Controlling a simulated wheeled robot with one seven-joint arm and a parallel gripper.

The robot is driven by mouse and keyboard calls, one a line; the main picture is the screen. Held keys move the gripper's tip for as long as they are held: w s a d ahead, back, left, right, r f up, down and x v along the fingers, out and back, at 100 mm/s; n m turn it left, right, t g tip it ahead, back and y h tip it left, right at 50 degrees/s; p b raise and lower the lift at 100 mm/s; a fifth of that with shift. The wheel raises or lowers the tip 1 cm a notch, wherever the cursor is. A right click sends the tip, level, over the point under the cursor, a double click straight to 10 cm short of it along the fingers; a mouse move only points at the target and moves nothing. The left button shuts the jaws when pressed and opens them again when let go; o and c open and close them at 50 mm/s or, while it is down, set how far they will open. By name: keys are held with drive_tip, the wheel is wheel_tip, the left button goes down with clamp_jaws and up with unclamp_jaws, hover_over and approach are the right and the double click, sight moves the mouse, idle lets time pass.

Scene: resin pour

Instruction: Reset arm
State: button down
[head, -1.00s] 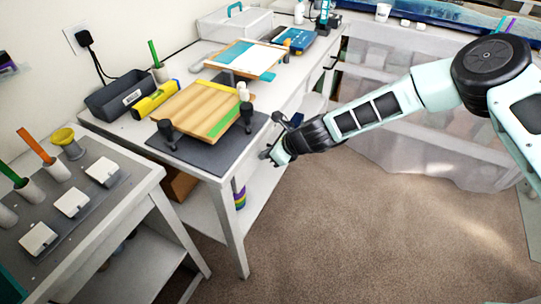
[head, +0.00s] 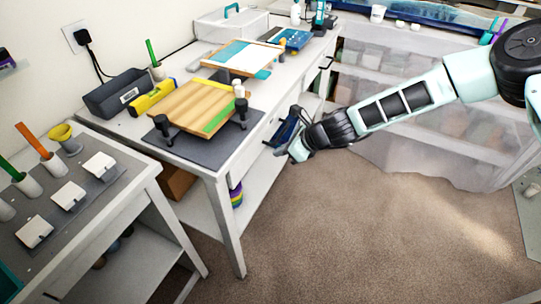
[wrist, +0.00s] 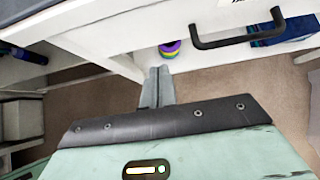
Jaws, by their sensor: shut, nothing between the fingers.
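My gripper (head: 284,150) is at the end of my arm, which reaches in from the right in the head view. It hangs in free air in front of the long white workbench, right of the grey mat, touching nothing that I can see. In the wrist view my gripper (wrist: 158,72) points away from the camera, with its two fingers together and nothing between them.
The long workbench (head: 232,220) holds a wooden board on a grey mat (head: 190,147). A side table (head: 150,175) with white boxes stands at the left. A black drawer handle (wrist: 238,40) juts out near my gripper in the wrist view. Carpet (head: 340,230) is clear below.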

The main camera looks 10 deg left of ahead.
drive_tip(key=v, duration=0.6)
drive_tip(key=shift+b, duration=0.4)
drive_tip(key=s+d+r+n+g+h, duration=0.1)
drive_tip(key=s+r+n+g+h, duration=0.1)
drive_tip(key=s+r+n, duration=0.45)
drive_tip(key=s+d+r+n+g+h, duration=0.1)
drive_tip(key=s+r+n, duration=0.2)
drive_tip(key=s+n, duration=0.7)
drive_tip(key=s+d+r+n+h, duration=0.2)
drive_tip(key=s+d+r+n, duration=0.2)
drive_tip(key=s+d+n, duration=0.2)
drive_tip(key=s+d+r+n+h, duration=0.3)
drive_tip(key=s+d+r+n, duration=0.1)
drive_tip(key=s+d+n, duration=0.3)
drive_tip(key=shift+s+d, duration=0.5)
drive_tip(key=shift+s, duration=0.5)
